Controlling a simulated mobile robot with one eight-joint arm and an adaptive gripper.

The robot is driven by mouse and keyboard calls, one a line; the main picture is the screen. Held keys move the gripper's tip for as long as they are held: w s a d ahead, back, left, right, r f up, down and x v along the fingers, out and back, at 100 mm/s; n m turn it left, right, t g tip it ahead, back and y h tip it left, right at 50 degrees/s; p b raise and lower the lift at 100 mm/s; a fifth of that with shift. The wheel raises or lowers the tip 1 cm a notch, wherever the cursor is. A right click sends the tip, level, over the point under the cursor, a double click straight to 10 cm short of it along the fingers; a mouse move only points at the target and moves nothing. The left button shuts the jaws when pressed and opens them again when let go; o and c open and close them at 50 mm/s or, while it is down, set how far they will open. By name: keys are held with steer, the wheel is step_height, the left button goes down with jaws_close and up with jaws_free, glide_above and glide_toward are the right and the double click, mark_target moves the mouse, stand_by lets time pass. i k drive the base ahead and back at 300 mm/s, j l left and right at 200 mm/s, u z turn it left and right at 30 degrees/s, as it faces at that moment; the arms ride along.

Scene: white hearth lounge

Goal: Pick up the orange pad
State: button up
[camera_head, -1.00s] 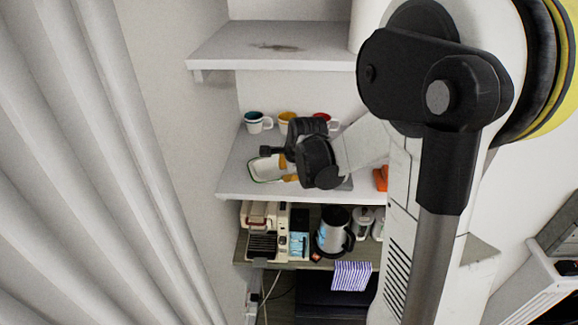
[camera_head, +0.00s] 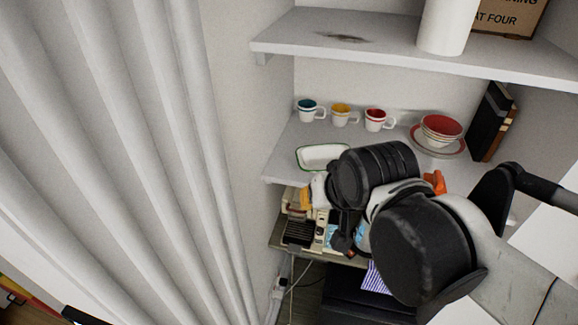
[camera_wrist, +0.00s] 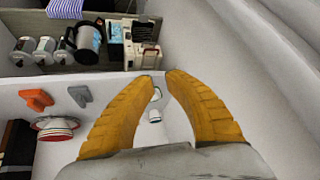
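The orange pad (camera_head: 435,182) sits on the middle white shelf, partly hidden behind my arm in the head view. In the wrist view the orange pad (camera_wrist: 36,100) lies near the left edge, close to a similar-shaped grey pad (camera_wrist: 78,96). My gripper (camera_wrist: 158,78) has yellow fingers with a gap between the tips and nothing held. The orange pad is well to the left of the fingers in that view. In the head view a yellow finger (camera_head: 306,199) shows near the shelf's front edge, left of the pad.
Three mugs (camera_head: 341,114), stacked red bowls (camera_head: 440,130) and dark books (camera_head: 488,122) stand at the shelf's back. A white tray (camera_head: 321,155) lies at its left. A coffee machine (camera_wrist: 143,45) and kettle (camera_wrist: 85,38) are on the lower shelf. Another shelf (camera_head: 400,55) is above.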

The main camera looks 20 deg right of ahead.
mark_target(436, 179)
steer(key=z, duration=1.5)
